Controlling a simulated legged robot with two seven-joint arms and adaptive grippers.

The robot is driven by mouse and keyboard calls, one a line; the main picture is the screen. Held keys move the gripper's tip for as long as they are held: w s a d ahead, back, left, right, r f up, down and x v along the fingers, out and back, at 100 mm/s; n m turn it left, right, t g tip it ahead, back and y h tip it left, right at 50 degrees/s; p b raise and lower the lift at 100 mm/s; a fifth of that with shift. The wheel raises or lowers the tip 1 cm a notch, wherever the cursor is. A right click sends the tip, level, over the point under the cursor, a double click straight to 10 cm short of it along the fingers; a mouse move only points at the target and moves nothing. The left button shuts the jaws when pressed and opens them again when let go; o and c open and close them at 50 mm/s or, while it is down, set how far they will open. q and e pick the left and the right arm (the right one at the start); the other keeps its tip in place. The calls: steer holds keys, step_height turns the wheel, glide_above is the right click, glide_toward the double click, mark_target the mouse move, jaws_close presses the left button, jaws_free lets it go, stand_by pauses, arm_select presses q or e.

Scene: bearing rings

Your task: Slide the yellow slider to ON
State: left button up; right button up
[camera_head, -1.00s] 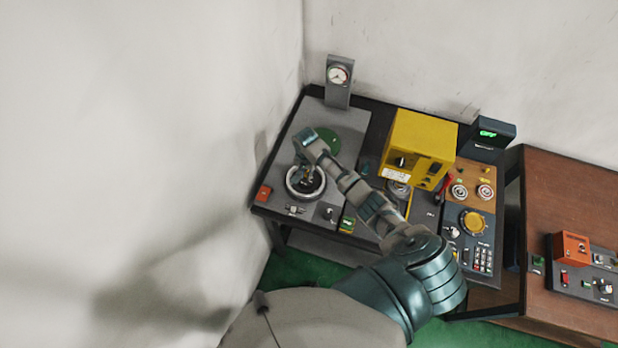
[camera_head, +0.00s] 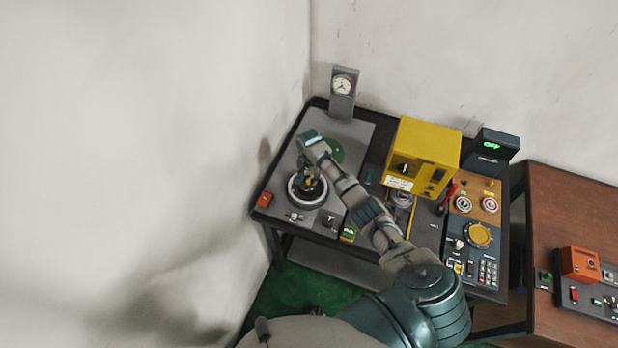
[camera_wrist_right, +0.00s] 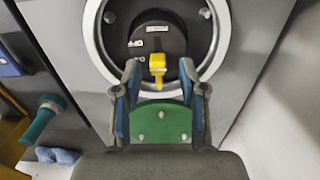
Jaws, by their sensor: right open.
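The yellow slider (camera_wrist_right: 157,66) stands out from a dark round hub inside a pale metal ring (camera_wrist_right: 92,45) in the right wrist view. Small white labels sit near it, too small to read. My right gripper (camera_wrist_right: 160,76) is open, with one finger on each side of the slider's lower end. I cannot tell whether either finger touches it. In the head view the ring (camera_head: 294,198) lies at the left of the grey panel, and my right gripper (camera_head: 309,176) points down over it. My left gripper is not in view.
A gauge post (camera_head: 342,95) stands at the back of the black table. A yellow box (camera_head: 425,150) and a keypad panel (camera_head: 487,272) are to the right. A green disc (camera_head: 334,151) is behind the ring.

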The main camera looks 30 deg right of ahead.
steer(key=shift+r, duration=0.1)
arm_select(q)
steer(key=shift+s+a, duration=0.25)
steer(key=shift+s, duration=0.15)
arm_select(e)
step_height(320, 180, up, 12)
steer(key=shift+d+f, duration=0.1)
steer(key=shift+f, duration=0.1)
